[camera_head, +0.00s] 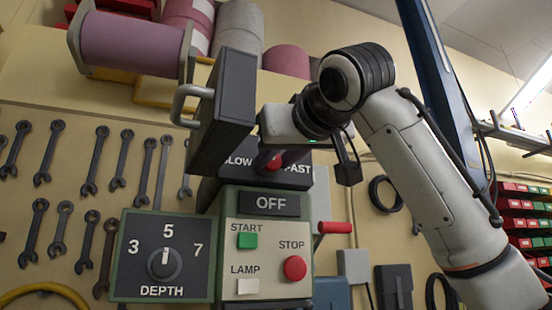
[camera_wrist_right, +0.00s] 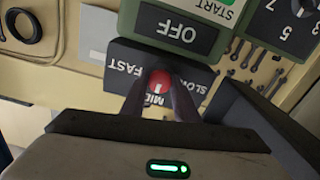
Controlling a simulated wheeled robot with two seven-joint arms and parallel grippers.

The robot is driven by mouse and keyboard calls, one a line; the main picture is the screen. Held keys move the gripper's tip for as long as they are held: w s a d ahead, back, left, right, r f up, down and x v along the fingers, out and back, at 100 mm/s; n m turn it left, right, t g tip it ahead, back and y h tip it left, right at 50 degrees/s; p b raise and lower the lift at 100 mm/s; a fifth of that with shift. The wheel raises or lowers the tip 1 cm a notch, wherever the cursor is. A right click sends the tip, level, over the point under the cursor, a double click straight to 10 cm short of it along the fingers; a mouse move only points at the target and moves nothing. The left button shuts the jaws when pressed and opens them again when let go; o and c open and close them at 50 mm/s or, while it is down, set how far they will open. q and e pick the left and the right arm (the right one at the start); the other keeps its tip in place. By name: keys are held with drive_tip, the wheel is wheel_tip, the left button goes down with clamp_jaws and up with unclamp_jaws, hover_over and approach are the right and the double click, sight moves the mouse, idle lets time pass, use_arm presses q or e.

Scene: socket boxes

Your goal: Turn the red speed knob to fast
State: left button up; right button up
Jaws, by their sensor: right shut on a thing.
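The red speed knob (camera_wrist_right: 159,80) sits on a dark panel (camera_wrist_right: 120,55) labelled FAST, MID and SLOW, which appears upside down in the right wrist view. Its white mark points at MID. My right gripper (camera_wrist_right: 160,98) is shut on the knob, with one dark finger on each side. In the head view the knob (camera_head: 271,163) shows partly, between SLOW and FAST, and my right gripper (camera_head: 284,150) covers the MID label from above. My left gripper is not in view.
A dark flap with a grey handle (camera_head: 221,110) stands open left of the knob panel. Below are the OFF display (camera_head: 270,204), green START button (camera_head: 247,240), red STOP button (camera_head: 295,268) and DEPTH dial (camera_head: 164,262). A red-handled lever (camera_head: 335,227) sticks out right.

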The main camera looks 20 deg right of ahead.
drive_tip(key=m+b, duration=0.1)
drive_tip(key=m, duration=0.1)
drive_tip(key=shift+a+f+m, duration=0.1)
drive_tip(key=shift+f+m, duration=0.05)
drive_tip(key=shift+m, duration=0.15)
drive_tip(key=m, duration=0.2)
drive_tip(key=shift+m+b, duration=0.4)
drive_tip(key=m, duration=0.3)
drive_tip(key=shift+m+b, duration=0.4)
drive_tip(key=shift+m, duration=1.1)
drive_tip(key=o, duration=1.1)
drive_tip(key=shift+c, duration=0.2)
